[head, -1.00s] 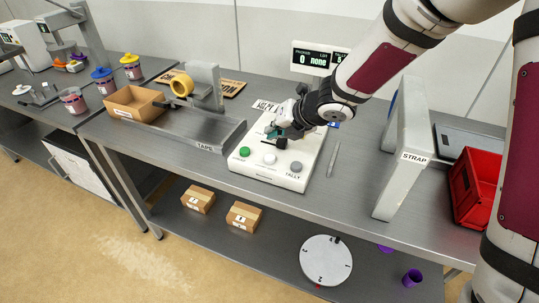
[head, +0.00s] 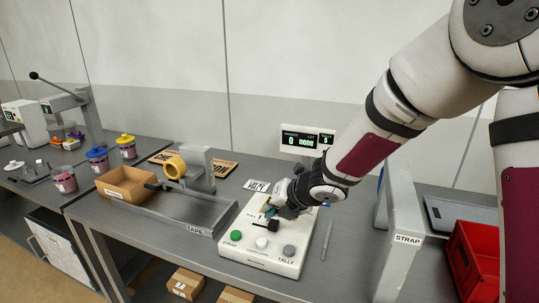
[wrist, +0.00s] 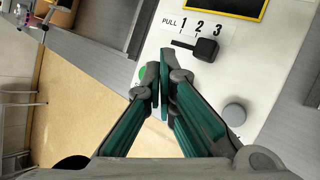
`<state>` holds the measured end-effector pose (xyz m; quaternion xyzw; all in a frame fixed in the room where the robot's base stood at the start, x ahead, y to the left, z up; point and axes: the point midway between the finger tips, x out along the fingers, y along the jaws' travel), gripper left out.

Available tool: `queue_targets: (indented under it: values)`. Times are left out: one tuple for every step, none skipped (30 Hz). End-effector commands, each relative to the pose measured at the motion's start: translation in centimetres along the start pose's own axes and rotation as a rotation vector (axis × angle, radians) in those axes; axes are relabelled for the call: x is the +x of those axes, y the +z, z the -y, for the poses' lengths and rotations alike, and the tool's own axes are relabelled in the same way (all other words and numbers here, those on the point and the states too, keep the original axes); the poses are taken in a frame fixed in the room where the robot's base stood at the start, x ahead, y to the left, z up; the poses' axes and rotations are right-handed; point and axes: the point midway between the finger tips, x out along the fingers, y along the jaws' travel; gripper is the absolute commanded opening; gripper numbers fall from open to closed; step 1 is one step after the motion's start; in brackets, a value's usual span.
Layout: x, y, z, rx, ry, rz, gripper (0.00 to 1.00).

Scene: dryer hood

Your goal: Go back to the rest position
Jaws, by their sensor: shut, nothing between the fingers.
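My gripper (head: 270,210) is over the white control panel (head: 232,262) on the steel bench in the head view. In the wrist view my gripper (wrist: 159,75) is shut, its fingertips together with nothing between them. The panel carries a green button (head: 236,235), a white button (head: 261,243) and a grey button (head: 289,251) labelled TALLY. A black lever (wrist: 200,47) beside the PULL 1 2 3 marks shows just ahead of the fingertips in the wrist view, apart from them. The white button is hidden behind the fingers there.
A tape dispenser (head: 199,170) and an open cardboard box (head: 125,184) stand left of the panel. The grey STRAP frame (head: 403,225) and a red bin (head: 474,258) stand to the right. A display (head: 306,140) stands behind. A thin metal rod (head: 326,241) lies beside the panel.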

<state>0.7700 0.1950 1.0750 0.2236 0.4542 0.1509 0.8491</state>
Motion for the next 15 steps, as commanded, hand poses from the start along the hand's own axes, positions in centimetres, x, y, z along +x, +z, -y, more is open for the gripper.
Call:
queue_targets:
  values:
    - [-1.5,1.1,0.4,0.063,-0.035,0.039,0.0]
    - [-2.6,1.8,0.8,0.118,-0.06,0.066,0.0]
    - [-4.2,2.6,1.3,0.203,-0.096,0.107,0.0]
    - [-5.5,3.3,1.9,0.274,-0.124,0.14,0.0]
    - [-6.9,3.8,2.4,0.352,-0.151,0.177,0.0]
    - [-8.9,4.5,3.1,0.458,-0.182,0.227,0.0]
    - [-10.4,4.8,3.6,0.537,-0.203,0.262,0.0]
    - [-11.9,5.0,4.1,0.619,-0.221,0.299,0.0]
    - [-13.9,5.1,4.8,0.731,-0.243,0.347,0.0]
    - [-15.3,5.1,5.3,0.813,-0.255,0.383,0.0]
    - [-16.8,5.0,5.7,0.897,-0.264,0.418,0.0]
    - [-18.7,4.7,6.4,1.011,-0.277,0.464,0.0]
    - [-20.2,4.4,6.7,1.096,-0.281,0.497,0.0]
    - [-21.5,4.0,7.1,1.183,-0.284,0.528,0.0]
    - [-23.3,3.3,7.6,1.298,-0.285,0.57,0.0]
